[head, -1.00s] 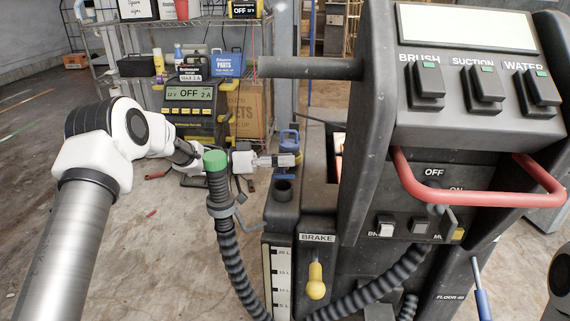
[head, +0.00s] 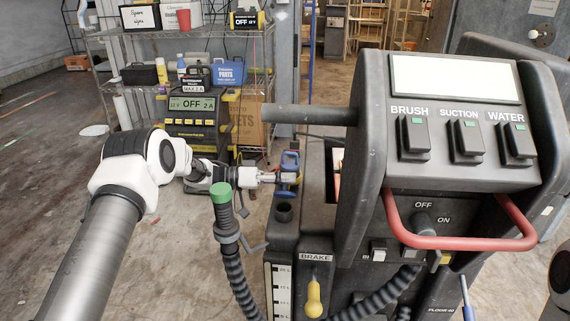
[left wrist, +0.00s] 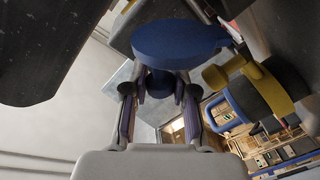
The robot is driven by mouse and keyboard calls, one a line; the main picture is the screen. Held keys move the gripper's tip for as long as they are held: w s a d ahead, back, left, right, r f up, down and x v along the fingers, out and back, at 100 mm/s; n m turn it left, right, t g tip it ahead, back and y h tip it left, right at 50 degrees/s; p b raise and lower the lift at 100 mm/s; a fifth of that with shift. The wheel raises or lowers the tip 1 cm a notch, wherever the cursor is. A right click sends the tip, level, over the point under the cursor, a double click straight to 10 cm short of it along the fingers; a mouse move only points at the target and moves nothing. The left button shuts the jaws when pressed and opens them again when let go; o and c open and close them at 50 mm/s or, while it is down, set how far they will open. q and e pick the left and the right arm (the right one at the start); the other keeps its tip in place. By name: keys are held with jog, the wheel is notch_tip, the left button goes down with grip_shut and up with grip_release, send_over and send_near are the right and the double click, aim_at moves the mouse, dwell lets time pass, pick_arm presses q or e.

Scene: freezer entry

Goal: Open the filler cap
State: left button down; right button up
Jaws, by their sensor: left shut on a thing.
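My left gripper (head: 284,178) reaches in from the left and is shut on the cap. In the left wrist view, the cap is a broad blue disc (left wrist: 178,44) at the fingertips (left wrist: 160,88). Whether the cap still touches any part of the machine is hidden. My right gripper is out of view.
A ribbed hose with a green end (head: 220,192) stands left of the neck, close under my left arm. The machine's control panel (head: 455,130) and red handle (head: 460,242) fill the right. A charger (head: 192,108) stands by the shelf (head: 105,90) behind. Floor at left is open.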

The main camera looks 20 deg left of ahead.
pick_arm(q)
jog(key=shift+w+a+r+n+p, duration=0.1)
jog(key=shift+w+r+n+p, duration=0.25)
jog(key=shift+n+p, duration=0.15)
jog(key=shift+w+f+n, duration=0.25)
jog(key=shift+f+n, duration=0.15)
jog(key=shift+n, duration=0.1)
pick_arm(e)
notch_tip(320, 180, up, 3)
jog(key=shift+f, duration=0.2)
pick_arm(q)
jog(key=c, duration=0.9)
grip_release()
jog(key=v, duration=0.8)
jog(key=shift+r, duration=0.15)
